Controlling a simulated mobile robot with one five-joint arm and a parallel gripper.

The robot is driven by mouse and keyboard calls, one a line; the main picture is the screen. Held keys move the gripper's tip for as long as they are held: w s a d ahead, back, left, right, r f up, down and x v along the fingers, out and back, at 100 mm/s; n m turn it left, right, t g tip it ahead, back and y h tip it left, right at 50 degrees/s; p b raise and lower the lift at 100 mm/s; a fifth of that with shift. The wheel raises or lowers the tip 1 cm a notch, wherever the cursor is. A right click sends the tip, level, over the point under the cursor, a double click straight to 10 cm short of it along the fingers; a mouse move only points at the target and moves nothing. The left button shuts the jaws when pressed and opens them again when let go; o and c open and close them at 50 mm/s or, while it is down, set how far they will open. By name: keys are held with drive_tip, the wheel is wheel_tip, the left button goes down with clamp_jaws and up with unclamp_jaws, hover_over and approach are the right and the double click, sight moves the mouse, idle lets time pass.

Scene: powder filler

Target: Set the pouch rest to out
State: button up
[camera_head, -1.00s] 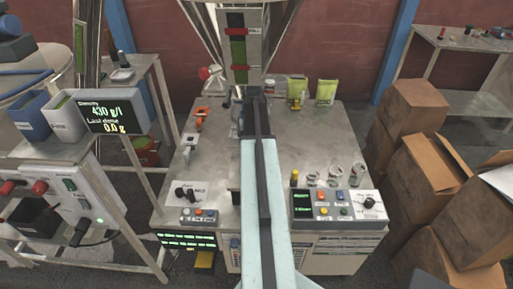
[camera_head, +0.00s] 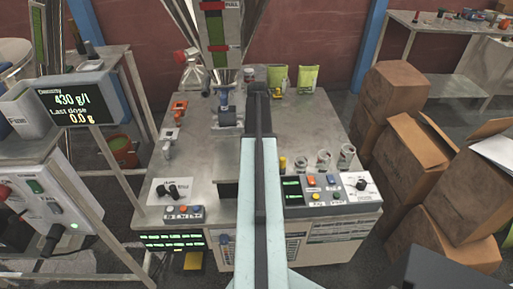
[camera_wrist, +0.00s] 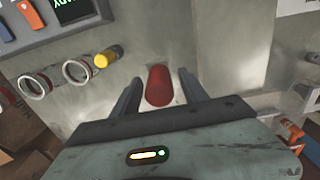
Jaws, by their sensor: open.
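In the wrist view my gripper (camera_wrist: 158,78) is open, its two dark fingers on either side of a red rounded handle (camera_wrist: 158,86). The handle appears beyond the fingers; I see no contact. I cannot tell for sure whether it belongs to the pouch rest. In the head view my arm hides the handle and the gripper. The filler column (camera_head: 214,30) stands at the back of the steel bench (camera_head: 300,125). Below it is a grey block with a blue part (camera_head: 224,100). No part is clearly identifiable as the pouch rest.
A yellow cylinder (camera_head: 282,164) and glass jars (camera_head: 323,159) stand right of my arm, behind a button panel (camera_head: 325,193). A second panel (camera_head: 184,213) is at front left. Green pouches (camera_head: 307,78) stand at the back. Cardboard boxes (camera_head: 400,90) crowd the right side.

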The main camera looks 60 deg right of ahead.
drive_tip(key=shift+f, duration=0.1)
clamp_jaws()
idle(1.4)
